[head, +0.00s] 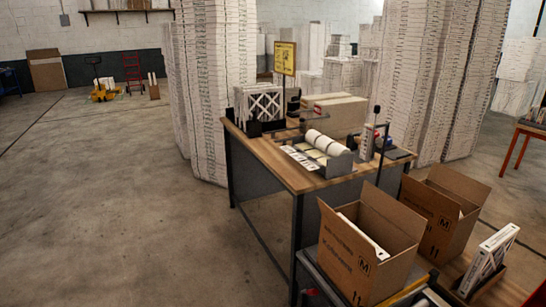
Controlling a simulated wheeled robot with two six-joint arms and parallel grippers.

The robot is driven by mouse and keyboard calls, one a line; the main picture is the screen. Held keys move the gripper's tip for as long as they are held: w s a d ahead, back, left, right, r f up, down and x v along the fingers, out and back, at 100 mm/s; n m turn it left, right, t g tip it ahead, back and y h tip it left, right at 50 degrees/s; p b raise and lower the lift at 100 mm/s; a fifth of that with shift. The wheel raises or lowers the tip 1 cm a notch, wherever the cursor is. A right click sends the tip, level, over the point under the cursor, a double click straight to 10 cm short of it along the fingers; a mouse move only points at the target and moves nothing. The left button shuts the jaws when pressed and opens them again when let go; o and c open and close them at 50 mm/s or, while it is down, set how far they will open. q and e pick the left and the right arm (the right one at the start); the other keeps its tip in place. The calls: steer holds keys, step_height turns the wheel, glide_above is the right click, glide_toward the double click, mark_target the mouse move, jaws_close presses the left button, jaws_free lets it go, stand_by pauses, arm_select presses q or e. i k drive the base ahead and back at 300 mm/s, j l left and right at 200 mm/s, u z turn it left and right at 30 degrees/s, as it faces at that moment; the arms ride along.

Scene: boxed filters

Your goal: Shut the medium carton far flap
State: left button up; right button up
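Two open brown cartons, each marked with an M in a box, stand at the lower right; I cannot tell which is the medium carton. The nearer carton (345,258) has a tall flap (393,212) standing up at its far side and another raised flap at its left. A white item (362,236) shows inside it. The other carton (418,212) stands behind and to the right, with a far flap (460,184) also raised and something white inside. Neither gripper is in view.
A wooden-topped workbench (262,160) stands behind the cartons, holding a grey tray of white rolls (330,143), boxes and a yellow sign (284,58). A boxed filter (494,255) sits in a dark holder at the right. Tall white stacks stand behind. Floor at left is clear.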

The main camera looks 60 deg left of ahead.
mark_target(404, 218)
steer(key=j+u, duration=0.25)
steer(key=u, duration=0.2)
steer(key=i+j+u, duration=0.15)
steer(key=u, duration=0.25)
steer(key=i+j+u, duration=0.25)
steer(key=i+j, duration=0.3)
steer(key=j, duration=0.3)
steer(key=i+j+u, duration=0.25)
steer(key=i+j, duration=0.4)
steer(key=j, duration=0.1)
